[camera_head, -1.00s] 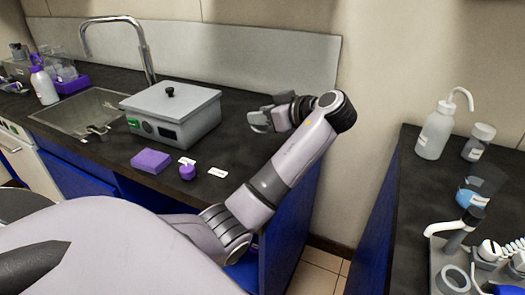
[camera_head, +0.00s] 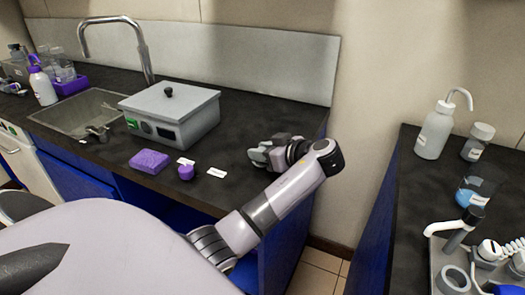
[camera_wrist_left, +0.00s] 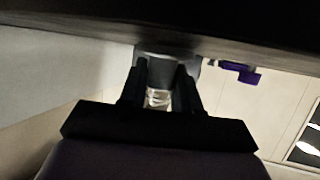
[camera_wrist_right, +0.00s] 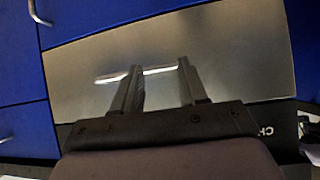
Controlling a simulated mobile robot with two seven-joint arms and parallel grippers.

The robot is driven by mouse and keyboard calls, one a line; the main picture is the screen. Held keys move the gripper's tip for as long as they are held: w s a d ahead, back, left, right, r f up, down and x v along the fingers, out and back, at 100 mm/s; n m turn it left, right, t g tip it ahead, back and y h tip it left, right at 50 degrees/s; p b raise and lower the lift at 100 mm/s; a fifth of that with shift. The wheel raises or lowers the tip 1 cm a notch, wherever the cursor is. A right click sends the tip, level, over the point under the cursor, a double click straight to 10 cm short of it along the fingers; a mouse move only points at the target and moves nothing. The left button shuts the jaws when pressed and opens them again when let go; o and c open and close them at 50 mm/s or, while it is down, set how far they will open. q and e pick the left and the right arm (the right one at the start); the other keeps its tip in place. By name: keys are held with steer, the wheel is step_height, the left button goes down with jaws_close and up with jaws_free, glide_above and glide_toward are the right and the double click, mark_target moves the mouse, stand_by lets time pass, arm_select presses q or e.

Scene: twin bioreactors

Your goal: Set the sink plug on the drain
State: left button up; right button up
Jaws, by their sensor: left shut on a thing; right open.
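My left gripper (camera_head: 258,156) is held near the right end of the dark counter and points left. It is shut on a small pale thing that shows between its fingers in the left wrist view (camera_wrist_left: 157,97). This looks like the sink plug, but it is blurred and hidden by the fingers in the head view. The steel sink (camera_head: 78,108) is set in the counter at the far left, well away from this gripper. I cannot make out its drain. My right gripper (camera_wrist_right: 158,88) is open and empty in the right wrist view, facing a metal panel.
A grey lidded box (camera_head: 175,108) stands between the sink and my left gripper. A purple block (camera_head: 149,160), a small purple piece (camera_head: 186,172) and white cards lie along the counter's front. A tall tap (camera_head: 147,55) rises behind the sink. A dark fitting (camera_head: 97,133) sits at its near edge.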

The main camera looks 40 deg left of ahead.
arm_select(q)
steer(key=shift+f, duration=0.2)
steer(key=o, duration=1)
steer(key=shift+r, duration=0.1)
steer(key=shift+o, duration=0.2)
steer(key=shift+r, duration=0.1)
